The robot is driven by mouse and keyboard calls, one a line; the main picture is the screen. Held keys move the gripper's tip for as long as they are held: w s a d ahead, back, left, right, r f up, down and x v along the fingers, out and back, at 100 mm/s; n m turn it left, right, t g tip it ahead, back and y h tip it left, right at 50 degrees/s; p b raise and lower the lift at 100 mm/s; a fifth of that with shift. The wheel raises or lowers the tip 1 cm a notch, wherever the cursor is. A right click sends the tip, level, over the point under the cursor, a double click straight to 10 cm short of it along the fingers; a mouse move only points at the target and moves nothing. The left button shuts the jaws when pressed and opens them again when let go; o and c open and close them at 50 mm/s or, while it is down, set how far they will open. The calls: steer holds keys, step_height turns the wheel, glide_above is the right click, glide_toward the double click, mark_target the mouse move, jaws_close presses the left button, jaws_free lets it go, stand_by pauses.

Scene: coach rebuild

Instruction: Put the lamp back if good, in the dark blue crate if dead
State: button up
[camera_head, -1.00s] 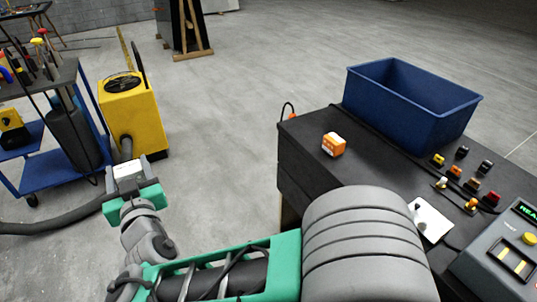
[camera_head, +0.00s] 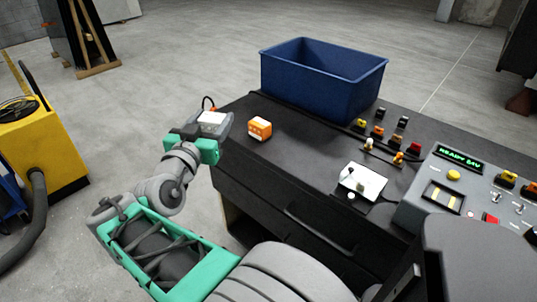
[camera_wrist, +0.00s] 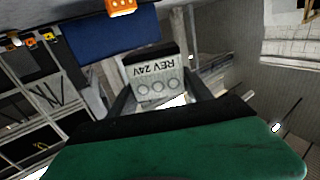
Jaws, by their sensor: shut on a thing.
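My gripper (camera_head: 208,128) is shut on a pale grey, boxy lamp (camera_head: 214,118) near the bench's left end. In the wrist view the lamp (camera_wrist: 152,80) sits between the fingers, with upside-down "REV 24V" lettering and three round marks on its face. No light shows on it. The dark blue crate (camera_head: 300,85) stands at the back of the bench, right of my gripper. I cannot see its floor. The grey test unit (camera_head: 415,195) at right has a green display (camera_head: 460,158) that appears to read "READY 24V", and a yellow button.
The black bench (camera_head: 300,150) carries an orange box (camera_head: 259,128), several coloured connectors (camera_head: 378,132) and a white plate (camera_head: 362,182). Bare bench lies between the orange box and the plate. A yellow machine (camera_head: 50,150) with a hose stands on the floor at left.

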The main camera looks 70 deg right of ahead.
steer(key=s+d+m+g+y, duration=0.1)
steer(key=s+m+g, duration=0.25)
steer(key=s, duration=0.65)
steer(key=s+d+m+g, duration=0.2)
steer(key=s+g, duration=0.3)
steer(key=s, duration=0.5)
steer(key=shift+g+y, duration=0.25)
steer(key=shift+y, duration=0.05)
steer(key=w+d+f, duration=0.2)
steer(key=d+f, duration=0.1)
steer(key=d, duration=0.1)
steer(key=w+d+f+b, duration=0.1)
steer(key=w+d+f, duration=0.1)
steer(key=d+f, duration=0.1)
steer(key=w+d+f+b, duration=0.1)
steer(key=w+d+f, duration=0.1)
steer(key=d, duration=0.3)
steer(key=shift+d+f, duration=0.1)
steer(key=shift+f, duration=0.55)
steer(key=shift+w+d+f+b, duration=0.15)
steer(key=shift+f+b, duration=0.2)
steer(key=shift+f, duration=1.25)
steer(key=shift+f, duration=0.1)
steer(key=shift+f+b, duration=0.15)
steer(key=shift+b, duration=0.15)
steer(key=o, duration=1.6)
